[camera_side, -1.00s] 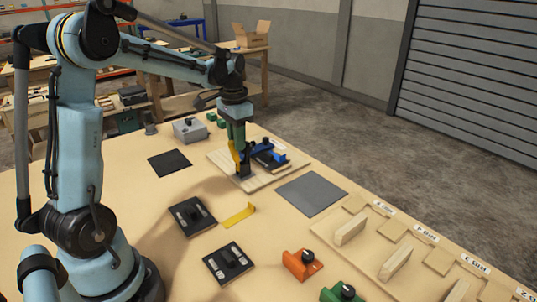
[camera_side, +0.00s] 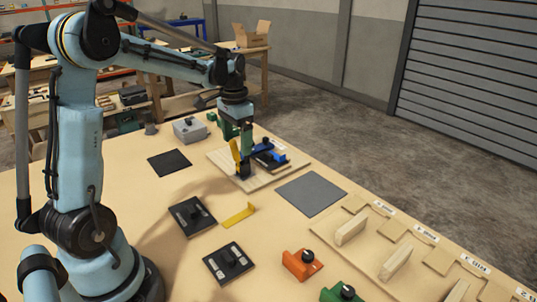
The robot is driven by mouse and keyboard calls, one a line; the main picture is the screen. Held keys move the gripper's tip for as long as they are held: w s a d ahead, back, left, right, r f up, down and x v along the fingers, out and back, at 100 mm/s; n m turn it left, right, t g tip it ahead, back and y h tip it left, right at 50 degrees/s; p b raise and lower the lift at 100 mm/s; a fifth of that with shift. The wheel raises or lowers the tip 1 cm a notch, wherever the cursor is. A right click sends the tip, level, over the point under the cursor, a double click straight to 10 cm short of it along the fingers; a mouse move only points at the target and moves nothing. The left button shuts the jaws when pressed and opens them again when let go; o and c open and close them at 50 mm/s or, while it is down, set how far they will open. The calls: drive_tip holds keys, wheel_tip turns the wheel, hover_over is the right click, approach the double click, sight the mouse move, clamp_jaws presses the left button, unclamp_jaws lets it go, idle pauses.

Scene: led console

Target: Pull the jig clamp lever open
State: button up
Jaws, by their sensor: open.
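The jig is a light wooden board (camera_side: 262,181) near the back middle of the table. On it are a dark clamp block (camera_side: 244,170) and a blue part (camera_side: 277,157) with black pieces beside it. A yellow upright piece (camera_side: 235,151), which looks like the clamp lever, stands at the left of the block. My gripper (camera_side: 243,152) points down over the board, right beside the yellow piece. It is open. The fingertips are small and partly merge with the dark clamp, so I cannot tell whether they touch the lever.
A grey mat (camera_side: 311,193) lies right of the jig, and a black mat (camera_side: 170,162) lies left. A grey box (camera_side: 189,130) stands behind. Two black plates (camera_side: 192,215), a yellow bracket (camera_side: 238,215) and an orange block (camera_side: 301,264) lie in front. Wooden holders (camera_side: 350,229) line the right edge.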

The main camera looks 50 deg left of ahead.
drive_tip(key=shift+r, duration=3.5)
drive_tip(key=shift+d, duration=0.1)
drive_tip(key=s+d+f+t, duration=0.2)
drive_tip(key=s+d+t, duration=0.1)
drive_tip(key=d, duration=0.6)
drive_tip(key=s+d+f+t, duration=0.2)
drive_tip(key=s+d+t, duration=0.2)
drive_tip(key=d, duration=0.5)
drive_tip(key=shift+s, duration=1.05)
